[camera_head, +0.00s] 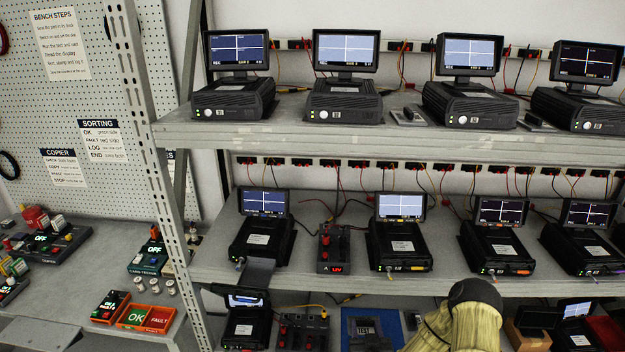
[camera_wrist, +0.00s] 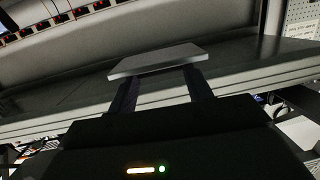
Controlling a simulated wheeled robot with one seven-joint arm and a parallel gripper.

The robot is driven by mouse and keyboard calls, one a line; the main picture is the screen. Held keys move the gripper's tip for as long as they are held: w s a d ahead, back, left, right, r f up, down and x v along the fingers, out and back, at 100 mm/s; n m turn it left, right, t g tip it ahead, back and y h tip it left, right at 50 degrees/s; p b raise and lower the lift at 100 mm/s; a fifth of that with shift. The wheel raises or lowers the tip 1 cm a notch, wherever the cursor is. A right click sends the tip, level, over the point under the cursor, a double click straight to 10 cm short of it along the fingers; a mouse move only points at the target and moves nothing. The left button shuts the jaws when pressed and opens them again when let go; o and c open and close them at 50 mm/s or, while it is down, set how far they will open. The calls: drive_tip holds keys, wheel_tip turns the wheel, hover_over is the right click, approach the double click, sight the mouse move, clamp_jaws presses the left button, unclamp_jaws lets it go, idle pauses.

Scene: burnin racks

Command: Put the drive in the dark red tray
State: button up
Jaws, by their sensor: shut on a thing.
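In the wrist view my gripper (camera_wrist: 160,82) is shut on a flat grey drive (camera_wrist: 158,60). Both dark fingers reach to its near side, and it is held out in front of a grey shelf (camera_wrist: 250,66). In the head view part of my arm shows at the bottom, but I cannot make out the gripper or the held drive with certainty. A dark red thing (camera_head: 606,332), perhaps the tray, is partly visible at the lower right edge. Its shape and inside cannot be told. An orange-framed holder (camera_head: 145,330) with green OK and red FAULT parts is on the left bench.
The rack's upper shelf (camera_head: 290,129) and middle shelf (camera_head: 215,262) carry several units with screens. A black unit with a red display (camera_head: 336,252) stands between two of them. A blue mat (camera_head: 365,330) lies below. A slotted upright (camera_head: 150,150) separates the rack from the left bench.

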drive_tip(key=shift+d, duration=0.1)
wheel_tip(320, 180, down, 3)
drive_tip(key=b, duration=0.2)
drive_tip(key=shift+w+r+b, duration=0.1)
drive_tip(key=shift+r+b, duration=0.1)
drive_tip(key=shift+b, duration=0.2)
drive_tip(key=s+f, duration=0.5)
drive_tip(key=s, duration=0.4)
drive_tip(key=shift+s+f, duration=0.2)
